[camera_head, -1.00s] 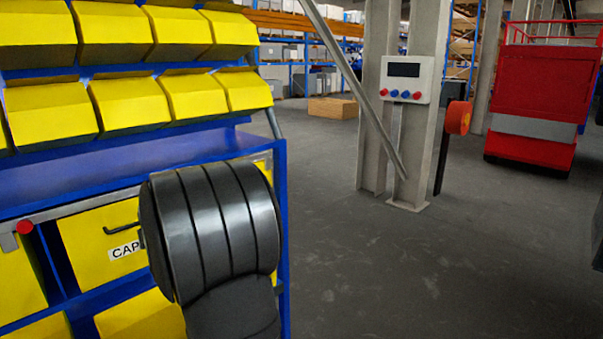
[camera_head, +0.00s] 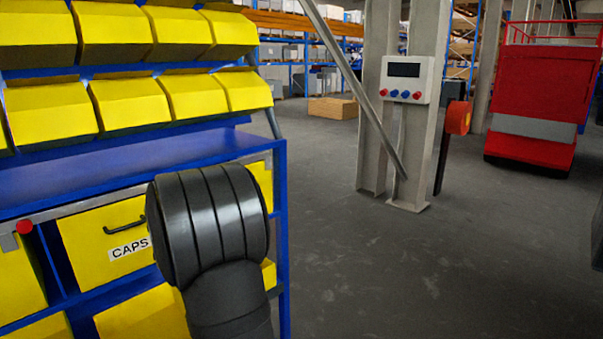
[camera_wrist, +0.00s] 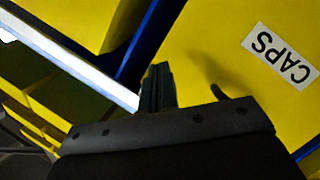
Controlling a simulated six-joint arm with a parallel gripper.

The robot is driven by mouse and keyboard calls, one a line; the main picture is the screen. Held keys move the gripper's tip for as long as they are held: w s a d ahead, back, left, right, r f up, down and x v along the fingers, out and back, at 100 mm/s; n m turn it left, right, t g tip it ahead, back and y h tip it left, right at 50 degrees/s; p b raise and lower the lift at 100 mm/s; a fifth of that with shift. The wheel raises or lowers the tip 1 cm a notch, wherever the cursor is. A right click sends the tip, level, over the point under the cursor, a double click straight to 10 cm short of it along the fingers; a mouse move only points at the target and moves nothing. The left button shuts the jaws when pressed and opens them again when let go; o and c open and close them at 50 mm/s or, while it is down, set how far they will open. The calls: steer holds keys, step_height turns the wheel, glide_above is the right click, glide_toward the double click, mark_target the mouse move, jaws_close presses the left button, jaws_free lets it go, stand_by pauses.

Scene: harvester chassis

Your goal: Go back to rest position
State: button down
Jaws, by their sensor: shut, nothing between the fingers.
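My gripper (camera_wrist: 155,88) is shut and empty in the wrist view, its dark fingers pressed together. Behind it is the yellow drawer (camera_wrist: 200,50) labelled CAPS, and part of a dark handle (camera_wrist: 220,93) shows to the right of the fingers. In the head view my dark arm joint stands in front of the shelf's right side, and the gripper itself does not show there.
A blue rack (camera_head: 60,180) holds yellow bins (camera_head: 130,105) above an empty shelf. Pillars with a control box (camera_head: 406,80) stand at centre right. A red cart (camera_head: 535,90) is at the far right. The grey floor (camera_head: 400,270) between is clear.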

steer(key=shift+w+a+r+n+t+y, duration=0.2)
steer(key=shift+r+n, duration=0.1)
steer(key=shift+n, duration=0.25)
steer(key=shift+w+a+r+n+t+y, duration=0.1)
steer(key=shift+w+r+n+t+y, duration=0.15)
steer(key=shift+n, duration=0.3)
steer(key=shift+s+r, duration=0.1)
stand_by(0.7)
